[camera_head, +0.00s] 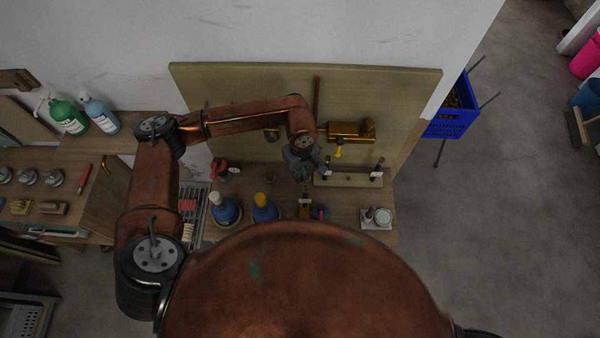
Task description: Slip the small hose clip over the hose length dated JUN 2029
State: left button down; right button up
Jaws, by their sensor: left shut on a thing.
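My left gripper (303,174) is over the back of the bench, reaching in from above. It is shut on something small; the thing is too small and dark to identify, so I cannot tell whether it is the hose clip. Just right of it a pale strip (348,181) carries small dark upright pieces with white tags, one at its right end (378,170). These may be hose lengths. No date is readable. My right gripper is not in view.
Blue demijohns with a white (225,210) and a yellow top (264,209) stand at the bench front. A white tray (376,219) is at right. A beige backboard (270,88) with a brass-coloured fixture (350,131) rises behind. A blue crate (455,108) stands beyond the right edge.

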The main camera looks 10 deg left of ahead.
pick_arm(q)
jog(key=shift+f+b, duration=0.3)
jog(key=shift+f, duration=1.9)
jog(key=c, duration=2.6)
grip_release()
grip_shut()
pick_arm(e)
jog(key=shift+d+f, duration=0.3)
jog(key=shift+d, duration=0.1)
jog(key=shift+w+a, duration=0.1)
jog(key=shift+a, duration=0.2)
pick_arm(q)
jog(key=shift+f+b, duration=0.35)
jog(key=shift+b, duration=0.35)
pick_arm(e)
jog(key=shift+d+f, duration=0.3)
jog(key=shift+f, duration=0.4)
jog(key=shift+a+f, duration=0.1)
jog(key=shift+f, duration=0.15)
pick_arm(q)
jog(key=shift+b, duration=0.5)
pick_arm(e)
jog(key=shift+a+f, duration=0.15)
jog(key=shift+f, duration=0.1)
